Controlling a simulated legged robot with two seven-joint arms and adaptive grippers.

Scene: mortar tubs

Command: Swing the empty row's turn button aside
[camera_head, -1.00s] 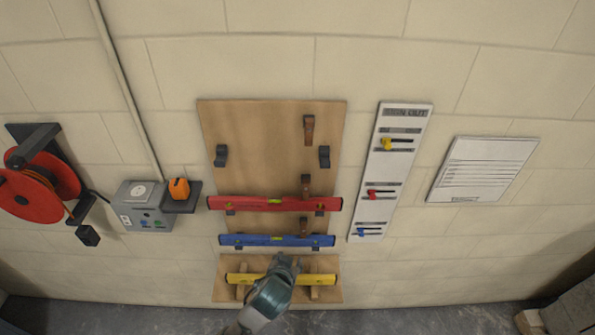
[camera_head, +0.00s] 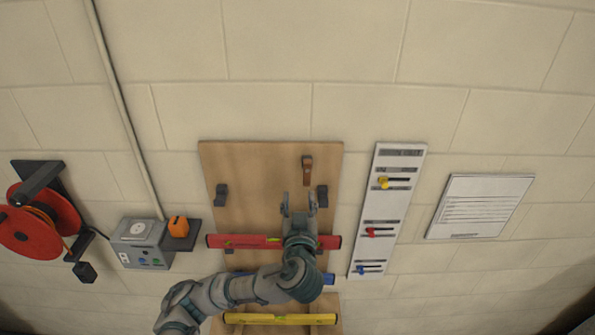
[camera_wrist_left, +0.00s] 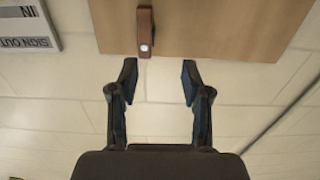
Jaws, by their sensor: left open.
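The empty row is the top one on the wooden board (camera_head: 250,165). Its two dark hooks (camera_head: 221,195) (camera_head: 322,196) hold nothing. Its brown turn button (camera_head: 307,170) stands upright, between the hooks and nearer the right one. In the left wrist view the button (camera_wrist_left: 145,30) appears upside down, with a bright screw near the board's edge. My left gripper (camera_head: 298,201) is open and empty, just below the button in the head view. In the left wrist view its fingertips (camera_wrist_left: 159,70) are apart, and the button shows beyond them without contact. My right gripper is not in view.
A red level (camera_head: 225,241) and a yellow level (camera_head: 280,319) rest on lower rows; my arm partly covers a blue one (camera_head: 328,279). A white sign-out board (camera_head: 388,210) hangs close at right. A reel (camera_head: 40,220) and grey box (camera_head: 142,242) are left. The wall above is clear.

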